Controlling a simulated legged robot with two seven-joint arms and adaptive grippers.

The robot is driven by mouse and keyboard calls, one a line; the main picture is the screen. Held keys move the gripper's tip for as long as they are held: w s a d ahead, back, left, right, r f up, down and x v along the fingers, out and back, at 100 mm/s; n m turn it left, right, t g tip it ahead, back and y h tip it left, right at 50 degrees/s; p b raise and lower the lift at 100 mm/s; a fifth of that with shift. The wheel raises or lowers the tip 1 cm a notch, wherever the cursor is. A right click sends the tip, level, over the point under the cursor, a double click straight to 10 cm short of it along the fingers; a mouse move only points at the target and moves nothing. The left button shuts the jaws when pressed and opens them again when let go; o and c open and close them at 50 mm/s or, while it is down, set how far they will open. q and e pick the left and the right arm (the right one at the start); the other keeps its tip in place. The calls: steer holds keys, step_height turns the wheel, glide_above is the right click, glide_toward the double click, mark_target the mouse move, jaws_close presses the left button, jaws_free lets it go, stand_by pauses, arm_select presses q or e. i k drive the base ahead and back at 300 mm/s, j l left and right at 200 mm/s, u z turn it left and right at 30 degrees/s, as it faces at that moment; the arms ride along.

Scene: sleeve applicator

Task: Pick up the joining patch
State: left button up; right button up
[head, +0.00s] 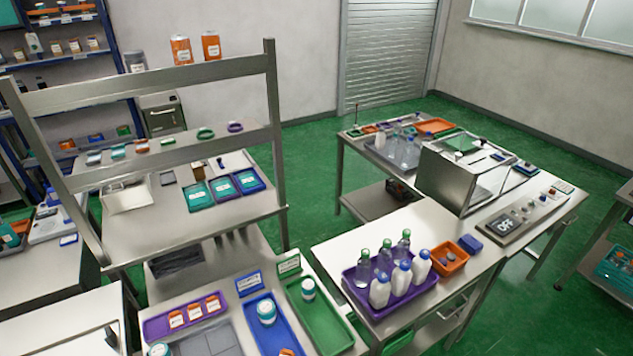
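I cannot pick out the joining patch with certainty; many items are too small to tell. Neither of my grippers shows in the head view.
A purple tray (399,300) of bottles and an orange bin (462,262) stand on the near right bench. Blue (262,340) and green (326,335) trays hold jars at front centre. A steel frame (274,130) rises at left. Green floor (305,205) is open between benches.

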mark_target(176, 319)
steer(key=u, duration=1.45)
steer(key=k+j, duration=0.1)
steer(key=k+u, duration=0.05)
